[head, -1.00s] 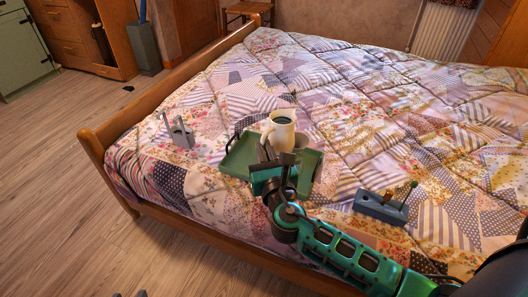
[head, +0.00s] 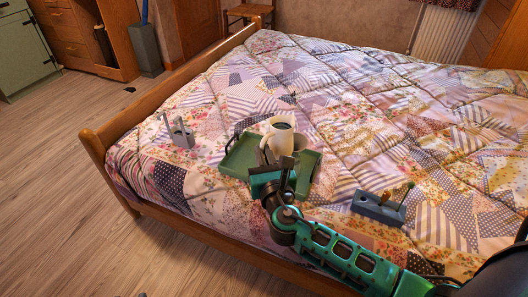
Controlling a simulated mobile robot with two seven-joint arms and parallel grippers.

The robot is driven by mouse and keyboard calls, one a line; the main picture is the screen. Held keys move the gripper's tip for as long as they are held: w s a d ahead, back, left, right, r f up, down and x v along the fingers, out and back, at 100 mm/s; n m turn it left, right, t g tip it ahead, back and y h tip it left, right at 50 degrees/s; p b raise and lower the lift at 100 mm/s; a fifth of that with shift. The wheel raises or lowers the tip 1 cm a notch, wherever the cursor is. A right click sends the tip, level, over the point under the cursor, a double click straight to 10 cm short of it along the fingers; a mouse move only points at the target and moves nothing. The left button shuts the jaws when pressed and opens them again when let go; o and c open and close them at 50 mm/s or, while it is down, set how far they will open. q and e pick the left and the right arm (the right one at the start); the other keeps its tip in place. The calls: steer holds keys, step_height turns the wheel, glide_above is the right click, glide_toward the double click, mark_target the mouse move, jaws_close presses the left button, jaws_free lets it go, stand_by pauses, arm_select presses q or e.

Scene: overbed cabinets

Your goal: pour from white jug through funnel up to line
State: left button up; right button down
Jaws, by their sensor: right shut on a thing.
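The white jug (head: 280,137) is upright over the green tray (head: 238,161) on the bed, with dark liquid showing in its mouth. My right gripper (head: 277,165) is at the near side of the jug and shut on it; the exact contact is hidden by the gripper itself. A greyish-brown round vessel (head: 300,142) shows partly behind the jug, on its right. I cannot make out a funnel or a fill line. Only a small grey tip, perhaps of my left gripper (head: 142,295), shows at the bottom edge.
A grey block with upright pegs (head: 182,137) stands on the quilt left of the tray. A blue-grey block with sticks (head: 378,208) lies to the right, near my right arm. The patchwork quilt (head: 370,110) is otherwise clear. The wooden bed frame (head: 95,150) edges the left side.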

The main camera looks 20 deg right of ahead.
steer(key=shift+a+r+p, duration=0.1)
steer(key=shift+r+p, duration=0.15)
steer(key=shift+p, duration=0.15)
steer(key=shift+m, duration=0.3)
steer(key=shift+a+r+g+p, duration=0.1)
steer(key=shift+g+p, duration=0.2)
steer(key=shift+p, duration=0.3)
steer(key=shift+s+a+r+m+g+y+p, duration=0.15)
steer(key=shift+m+g+p, duration=0.2)
steer(key=shift+p, duration=0.35)
steer(key=shift+w+m+g+y+p, duration=0.1)
steer(key=shift+m+g+y+p, duration=0.05)
steer(key=shift+m+p, duration=0.4)
steer(key=shift+p, duration=0.35)
